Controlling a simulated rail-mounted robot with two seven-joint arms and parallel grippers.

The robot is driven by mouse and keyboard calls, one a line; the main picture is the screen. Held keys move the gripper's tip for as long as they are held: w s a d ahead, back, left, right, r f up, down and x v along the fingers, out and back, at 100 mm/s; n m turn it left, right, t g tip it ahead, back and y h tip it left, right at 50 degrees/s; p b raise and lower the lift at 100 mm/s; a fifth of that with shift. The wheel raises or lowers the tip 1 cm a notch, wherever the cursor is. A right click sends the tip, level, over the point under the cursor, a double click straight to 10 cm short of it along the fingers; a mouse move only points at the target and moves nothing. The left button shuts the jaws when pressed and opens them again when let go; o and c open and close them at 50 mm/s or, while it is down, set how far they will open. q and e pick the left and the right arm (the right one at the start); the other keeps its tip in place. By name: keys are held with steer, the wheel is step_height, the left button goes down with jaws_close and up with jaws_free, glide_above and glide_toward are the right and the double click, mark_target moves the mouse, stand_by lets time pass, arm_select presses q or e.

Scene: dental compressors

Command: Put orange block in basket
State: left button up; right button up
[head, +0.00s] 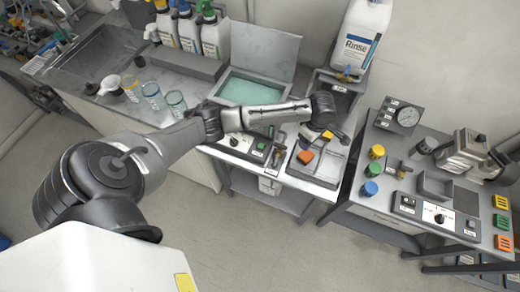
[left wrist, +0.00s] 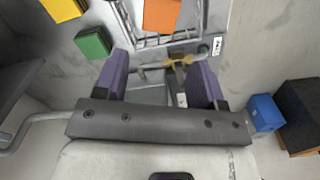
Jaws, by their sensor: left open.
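The orange block (head: 305,157) sits on a grey tray-like surface (head: 325,172) at the right end of the bench. It also shows at the top of the left wrist view (left wrist: 162,15), cut off by the edge, beside a grey frame-like structure (left wrist: 150,42). My left gripper (left wrist: 155,62) is open and empty, its two purple fingers apart and short of the orange block in the picture. In the head view my left gripper (head: 325,130) is above the bench near the block, its fingers hard to make out. I cannot tell which thing is the basket.
The left wrist view shows a yellow block (left wrist: 62,8), a green block (left wrist: 93,43) and a blue block (left wrist: 265,112). A Rinse bottle (head: 362,40) stands behind the bench. A control table (head: 385,222) is at right, with a floor gap between.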

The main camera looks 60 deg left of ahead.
arm_select(q)
steer(key=s+d+f+m+t+h, duration=0.1)
steer(key=s+d+f+m, duration=0.2)
steer(key=s+d+m, duration=0.35)
steer(key=s+d+f+m+t+h, duration=0.1)
steer(key=s+d+f+m, duration=0.35)
steer(key=s+m, duration=0.2)
steer(key=s+r+m+y, duration=0.1)
steer(key=s+r+m, duration=0.1)
steer(key=s+m, duration=0.3)
steer(key=s+r+m+t, duration=0.1)
steer(key=s+r+m, duration=0.2)
steer(key=s, duration=0.9)
steer(key=shift+s+a+m+t+y, duration=0.2)
steer(key=shift+m+t+y, duration=0.15)
steer(key=shift+m, duration=0.75)
